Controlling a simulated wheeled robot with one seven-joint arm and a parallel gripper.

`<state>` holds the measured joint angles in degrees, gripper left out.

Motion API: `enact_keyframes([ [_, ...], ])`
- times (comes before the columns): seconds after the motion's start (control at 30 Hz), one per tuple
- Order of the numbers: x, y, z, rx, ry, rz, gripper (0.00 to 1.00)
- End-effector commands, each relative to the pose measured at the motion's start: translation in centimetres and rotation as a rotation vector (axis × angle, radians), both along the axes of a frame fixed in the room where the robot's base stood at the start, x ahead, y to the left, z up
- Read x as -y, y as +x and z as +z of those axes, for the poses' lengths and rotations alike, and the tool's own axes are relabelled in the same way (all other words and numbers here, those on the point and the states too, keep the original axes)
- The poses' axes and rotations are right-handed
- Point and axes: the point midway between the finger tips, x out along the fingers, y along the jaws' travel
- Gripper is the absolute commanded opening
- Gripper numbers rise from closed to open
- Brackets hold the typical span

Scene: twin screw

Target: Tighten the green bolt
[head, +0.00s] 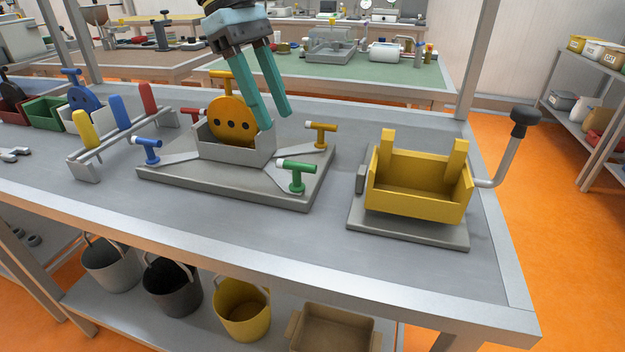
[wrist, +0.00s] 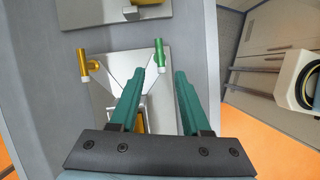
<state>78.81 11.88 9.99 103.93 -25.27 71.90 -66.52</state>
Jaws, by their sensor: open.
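The green bolt (head: 297,175) is a T-shaped handle with a white end, standing at the front right corner of the grey fixture plate (head: 240,188). In the wrist view the green bolt (wrist: 158,54) shows beyond my fingertips, toward the top. My gripper (head: 277,121) is open and empty, fingers pointing down, above and behind the green bolt and apart from it. In the wrist view my gripper (wrist: 170,75) shows its two teal fingers spread. A yellow disc (head: 232,118) with dark holes sits in the grey holder (head: 262,146) at the plate's middle.
Blue (head: 148,148), red (head: 193,113) and yellow (head: 321,132) bolts stand on the plate's other corners. A yellow open box (head: 420,205) with a crank handle (head: 508,150) stands to the right. A rack (head: 88,172) with coloured paddles stands left. The bench front is clear.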

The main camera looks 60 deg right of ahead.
Motion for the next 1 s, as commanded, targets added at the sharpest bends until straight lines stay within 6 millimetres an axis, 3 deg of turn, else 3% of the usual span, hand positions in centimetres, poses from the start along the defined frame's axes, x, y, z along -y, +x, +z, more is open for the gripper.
enact_keyframes([
  [0.6,0.3,-3.6,-8.8,0.001,0.003,-0.001,0.47],
  [1.0,0.4,-3.9,-9.7,0.001,0.0,0.0,0.47],
])
